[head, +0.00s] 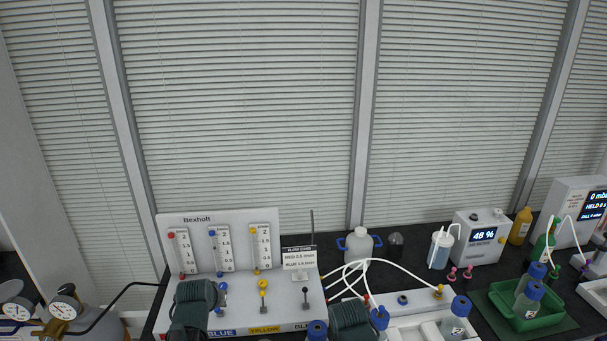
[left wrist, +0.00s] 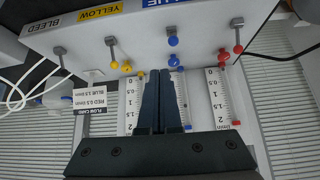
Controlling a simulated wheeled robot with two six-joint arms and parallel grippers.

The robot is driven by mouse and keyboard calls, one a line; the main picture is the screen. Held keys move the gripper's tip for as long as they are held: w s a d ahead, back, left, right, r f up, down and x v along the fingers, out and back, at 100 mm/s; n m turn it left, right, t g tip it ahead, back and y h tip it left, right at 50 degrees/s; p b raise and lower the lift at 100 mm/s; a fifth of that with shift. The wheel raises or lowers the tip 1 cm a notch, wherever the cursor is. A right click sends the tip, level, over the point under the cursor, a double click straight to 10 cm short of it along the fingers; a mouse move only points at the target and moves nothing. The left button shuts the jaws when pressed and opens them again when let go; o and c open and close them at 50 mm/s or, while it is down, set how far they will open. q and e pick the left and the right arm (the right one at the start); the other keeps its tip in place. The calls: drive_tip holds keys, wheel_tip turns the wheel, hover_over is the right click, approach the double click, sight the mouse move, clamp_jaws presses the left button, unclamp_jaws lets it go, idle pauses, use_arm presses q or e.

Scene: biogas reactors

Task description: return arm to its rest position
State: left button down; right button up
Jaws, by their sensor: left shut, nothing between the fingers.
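My left gripper (left wrist: 159,74) shows in the left wrist view with its two dark fingers together and nothing between them. It is in front of the white Bexholt flow panel, which appears upside down there. In the head view a dark green part of my left arm (head: 193,303) covers the lower left of the panel (head: 203,221); the fingertips cannot be made out. Another dark green arm part (head: 350,319), apparently of my right arm, stands at the bottom middle, right of the panel. Its fingers are hidden or out of frame.
The panel carries blue (head: 222,297), yellow (head: 263,291) and black (head: 305,296) levers and a flow card (head: 299,258). White tubes, a white jug (head: 359,245), a 48 % meter (head: 481,237) and a green tray (head: 563,322) with bottles crowd the right. Gauges (head: 65,307) stand left.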

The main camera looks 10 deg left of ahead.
use_arm(q)
drive_tip(key=s+d+f+m+g, duration=0.2)
drive_tip(key=s+d, duration=0.6)
drive_tip(key=d, duration=0.4)
drive_tip(key=s+d+f+m+g+b, duration=0.1)
drive_tip(key=s+d+f+m+g, duration=0.2)
drive_tip(key=s+d, duration=0.4)
drive_tip(key=d+f+g, duration=0.1)
drive_tip(key=d+g, duration=0.1)
drive_tip(key=d, duration=0.3)
drive_tip(key=shift+s+d+m+g, duration=0.15)
drive_tip(key=shift+s+m+g, duration=0.15)
drive_tip(key=shift+s+g, duration=0.1)
